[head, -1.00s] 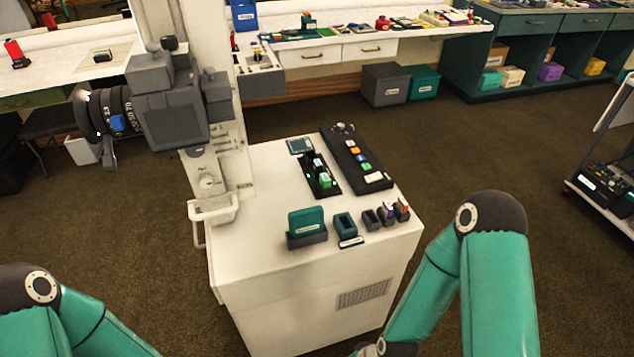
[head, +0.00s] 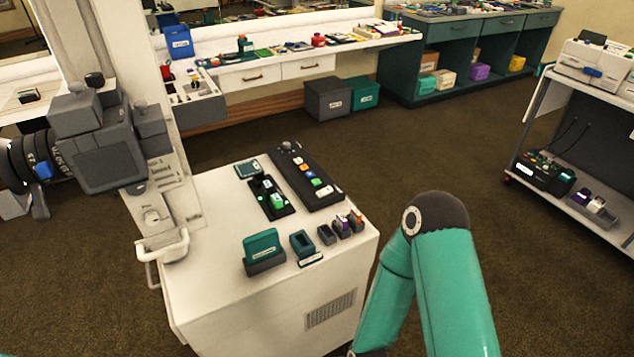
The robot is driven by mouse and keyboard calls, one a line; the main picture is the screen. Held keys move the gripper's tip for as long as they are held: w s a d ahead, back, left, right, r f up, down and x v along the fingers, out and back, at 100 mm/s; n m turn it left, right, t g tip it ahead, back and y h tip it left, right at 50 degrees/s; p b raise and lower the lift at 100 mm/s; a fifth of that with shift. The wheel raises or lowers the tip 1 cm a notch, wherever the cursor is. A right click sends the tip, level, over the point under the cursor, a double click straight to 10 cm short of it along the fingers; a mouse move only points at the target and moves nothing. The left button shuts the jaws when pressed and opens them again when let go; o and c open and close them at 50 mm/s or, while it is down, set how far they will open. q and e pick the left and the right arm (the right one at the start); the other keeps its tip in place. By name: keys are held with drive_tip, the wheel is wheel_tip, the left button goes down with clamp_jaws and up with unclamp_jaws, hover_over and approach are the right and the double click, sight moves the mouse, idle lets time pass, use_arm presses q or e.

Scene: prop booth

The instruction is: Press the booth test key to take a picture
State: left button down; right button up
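A long black key panel (head: 284,157) lies on top of the white cabinet (head: 215,215), with a row of small coloured keys, among them an orange one and a blue one (head: 315,182). A smaller black unit beside it holds green-lit keys (head: 277,201). The lettering is too small to read, so I cannot tell which is the test key. The big grey booth camera (head: 105,150) is mounted on the pale column at the left. My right arm rises in front of the cabinet's right side, but its gripper is out of view. My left gripper is also out of view.
A teal block in a dark base (head: 263,252), a small teal holder (head: 302,244) and several small dark holders stand along the cabinet's front. A shelved trolley (head: 570,130) stands at the right.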

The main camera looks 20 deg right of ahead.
clamp_jaws()
idle(1.1)
